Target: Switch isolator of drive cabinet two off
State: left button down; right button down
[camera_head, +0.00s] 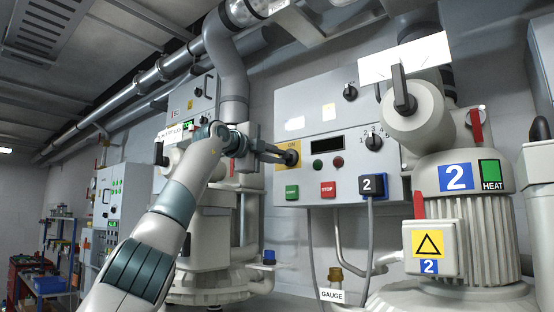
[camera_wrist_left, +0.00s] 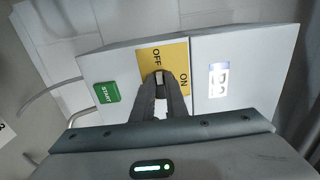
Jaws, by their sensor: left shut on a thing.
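The drive cabinet (camera_head: 310,90) is a light grey wall box with a dark display. Its isolator has a yellow plate (camera_head: 292,146) at the lower left; in the left wrist view the yellow plate (camera_wrist_left: 178,55) reads OFF and ON. My left gripper (camera_head: 291,157) reaches it from the left. In the left wrist view the fingers (camera_wrist_left: 161,92) are shut on the isolator handle, of which only a pale bit shows between the tips. The fingers hide most of the handle, so I cannot tell its setting. My right gripper is not in view.
Below the isolator are a green START button (camera_head: 292,191) and a red STOP button (camera_head: 328,189). A dark plug marked 2 (camera_head: 373,186) with a cable hangs right of them. A large blower marked 2 (camera_head: 457,177) stands at right, and another machine (camera_head: 212,225) stands behind my arm.

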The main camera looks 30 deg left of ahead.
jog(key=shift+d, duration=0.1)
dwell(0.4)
pick_arm(q)
jog(key=c, duration=1.8)
grip_release()
jog(key=shift+o, duration=0.2)
jog(key=shift+s, duration=0.15)
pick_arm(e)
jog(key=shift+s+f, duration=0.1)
